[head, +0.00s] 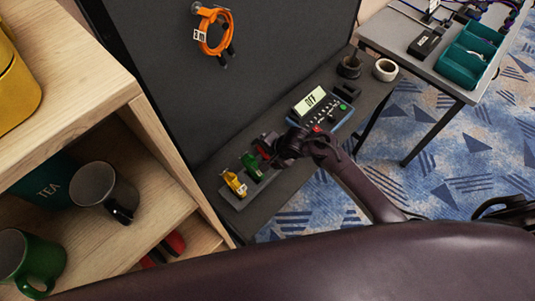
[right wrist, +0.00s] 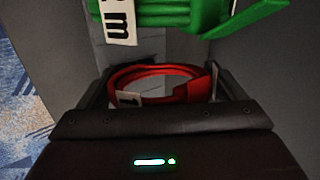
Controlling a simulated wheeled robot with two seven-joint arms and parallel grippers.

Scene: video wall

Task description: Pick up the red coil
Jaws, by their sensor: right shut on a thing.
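The red coil (right wrist: 158,84) sits between the fingers of my right gripper (right wrist: 163,95) in the right wrist view, with a white tag on its left side. The gripper is shut on it. In the head view the red coil (head: 264,149) shows only in part beside my right gripper (head: 275,153), which hides the rest. The coil is in the grey tray (head: 231,198) or just above it; I cannot tell which. My left gripper is not in view.
A green coil (head: 251,166) and a yellow coil (head: 235,184) lie in the tray beside the red one. A device with a display (head: 322,106) and tape rolls (head: 385,70) stand further right. An orange coil (head: 214,32) hangs on the dark panel. A wooden shelf (head: 125,85) stands at left.

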